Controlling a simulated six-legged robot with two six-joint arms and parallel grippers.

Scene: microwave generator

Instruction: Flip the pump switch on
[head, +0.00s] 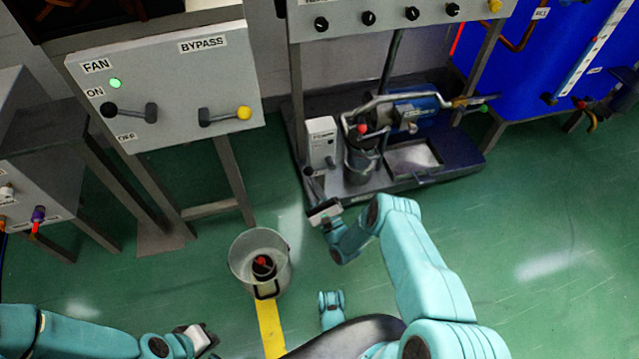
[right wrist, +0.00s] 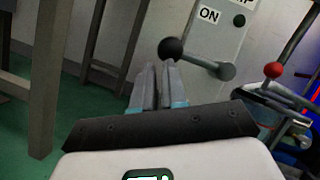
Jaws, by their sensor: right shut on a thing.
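The pump switch box (head: 321,138) is a small pale panel on the pump skid in the head view. In the right wrist view the panel (right wrist: 208,42) carries an ON label and a dark green lamp (right wrist: 239,20). Its grey lever (right wrist: 205,62) points left from its pivot and ends in a black ball knob (right wrist: 171,49). My right gripper (right wrist: 160,66) is shut on the knob end of the lever, its fingers reaching up from below. In the head view my right gripper (head: 312,186) is below the box. My left gripper (head: 207,341) is at the bottom left, its jaws unclear.
The fan and bypass panel (head: 165,85) stands at left with a lit green lamp. A metal bucket (head: 260,262) is on the floor. Pump pipes with a red knob (right wrist: 273,70) lie right of the switch. A blue tank (head: 540,60) stands at right. Green floor is open at right.

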